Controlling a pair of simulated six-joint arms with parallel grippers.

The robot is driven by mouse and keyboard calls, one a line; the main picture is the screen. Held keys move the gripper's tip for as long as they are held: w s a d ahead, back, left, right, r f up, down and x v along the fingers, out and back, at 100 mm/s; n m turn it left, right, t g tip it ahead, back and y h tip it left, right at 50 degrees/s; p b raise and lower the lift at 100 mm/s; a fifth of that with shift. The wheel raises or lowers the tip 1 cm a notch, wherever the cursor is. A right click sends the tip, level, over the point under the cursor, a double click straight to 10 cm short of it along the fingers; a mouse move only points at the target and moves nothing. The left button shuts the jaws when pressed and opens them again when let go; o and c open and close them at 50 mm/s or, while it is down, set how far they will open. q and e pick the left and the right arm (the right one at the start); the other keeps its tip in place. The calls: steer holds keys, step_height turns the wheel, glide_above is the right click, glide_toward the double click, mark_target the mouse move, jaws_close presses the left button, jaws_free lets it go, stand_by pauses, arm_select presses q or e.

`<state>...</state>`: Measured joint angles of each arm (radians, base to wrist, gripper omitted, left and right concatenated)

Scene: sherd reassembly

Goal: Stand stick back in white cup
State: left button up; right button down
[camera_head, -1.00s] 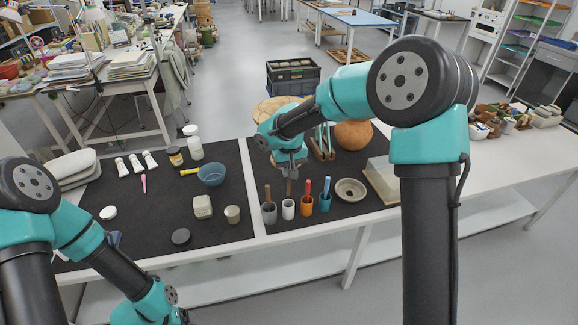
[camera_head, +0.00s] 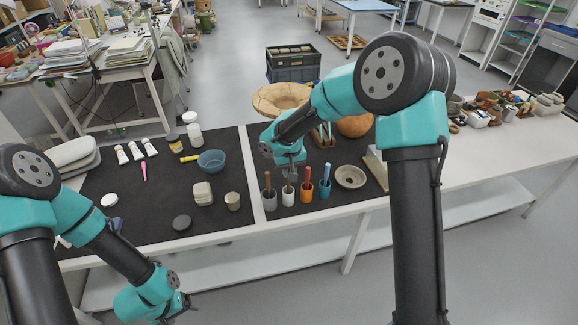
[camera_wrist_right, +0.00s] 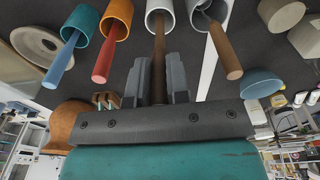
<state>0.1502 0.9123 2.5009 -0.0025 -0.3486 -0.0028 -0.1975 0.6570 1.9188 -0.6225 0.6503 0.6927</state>
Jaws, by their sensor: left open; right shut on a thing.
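The white cup (camera_head: 288,198) stands in the row of cups near the table's front edge. My right gripper (camera_head: 290,176) is above it, shut on a brown stick (camera_wrist_right: 158,62) that is upright between its fingers. In the right wrist view the stick's far end reaches into the mouth of the white cup (camera_wrist_right: 160,8); whether it touches the bottom is hidden. My left gripper (camera_head: 188,302) is open and empty, low in front of the table, away from the cups.
A grey cup (camera_head: 270,204) with a brown stick stands left of the white cup. An orange cup (camera_head: 306,195) and a blue cup (camera_head: 324,190) with sticks stand to its right. A shallow dish (camera_head: 350,177) lies beyond them. A blue bowl (camera_head: 211,162) sits on the left mat.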

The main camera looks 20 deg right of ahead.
steer(key=shift+f, duration=1.7)
steer(key=c, duration=1)
jaws_free()
steer(key=r, duration=0.5)
steer(key=s+r, duration=0.1)
steer(key=r, duration=1.1)
steer(key=shift+s+r, duration=0.15)
steer(key=shift+s, duration=0.05)
